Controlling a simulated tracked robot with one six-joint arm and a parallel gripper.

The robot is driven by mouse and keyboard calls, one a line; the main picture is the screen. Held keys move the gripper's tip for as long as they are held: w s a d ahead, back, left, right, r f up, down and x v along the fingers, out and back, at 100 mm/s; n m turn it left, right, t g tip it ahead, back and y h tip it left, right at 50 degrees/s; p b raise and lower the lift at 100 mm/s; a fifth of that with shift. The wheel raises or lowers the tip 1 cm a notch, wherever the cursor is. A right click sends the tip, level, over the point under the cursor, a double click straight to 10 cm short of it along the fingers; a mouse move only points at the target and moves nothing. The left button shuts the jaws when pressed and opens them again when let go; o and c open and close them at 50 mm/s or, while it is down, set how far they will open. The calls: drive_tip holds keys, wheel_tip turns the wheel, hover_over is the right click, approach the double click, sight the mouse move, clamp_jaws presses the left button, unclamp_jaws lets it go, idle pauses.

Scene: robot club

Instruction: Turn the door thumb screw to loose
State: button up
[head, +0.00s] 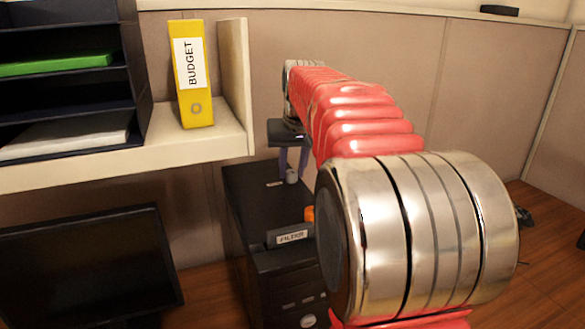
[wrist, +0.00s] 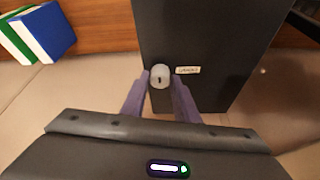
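The thumb screw (wrist: 159,77) is a small pale grey knob with a dark mark, on the face of a black case in the wrist view. In the head view the knob (head: 291,176) sits on the top side of the black computer tower (head: 262,210). My gripper (wrist: 160,78) points at the knob, with one purple finger on each side of it. In the head view my gripper (head: 293,172) is over the back of the tower. The fingers stand apart with the knob between their tips; contact is hard to make out. A small white label (wrist: 188,70) is beside the knob, too small to read surely.
A shelf (head: 190,150) with a yellow BUDGET binder (head: 194,75) and a dark paper tray (head: 70,75) is at the left. A black monitor (head: 85,268) stands below. A beige partition (head: 255,120) is close behind the tower. My red arm hides the tower's right side.

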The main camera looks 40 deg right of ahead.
drive_tip(key=c, duration=0.6)
drive_tip(key=shift+n, duration=0.4)
drive_tip(key=n+y, duration=0.1)
drive_tip(key=n, duration=0.2)
drive_tip(key=shift+d+y, duration=0.15)
drive_tip(key=shift+y, duration=0.15)
drive_tip(key=n, duration=0.2)
drive_tip(key=n+y, duration=0.1)
drive_tip(key=n, duration=0.1)
drive_tip(key=shift+d+y, duration=0.15)
drive_tip(key=shift+y, duration=0.15)
drive_tip(key=n+y, duration=0.1)
drive_tip(key=n, duration=0.1)
drive_tip(key=n+g, duration=0.1)
drive_tip(key=n, duration=0.2)
drive_tip(key=shift+w+d+n+y, duration=0.15)
drive_tip(key=shift+n+y, duration=0.15)
drive_tip(key=shift+y, duration=0.1)
drive_tip(key=n+g+y, duration=0.1)
drive_tip(key=n, duration=0.3)
drive_tip(key=shift+n, duration=0.3)
drive_tip(key=shift+g, duration=0.3)
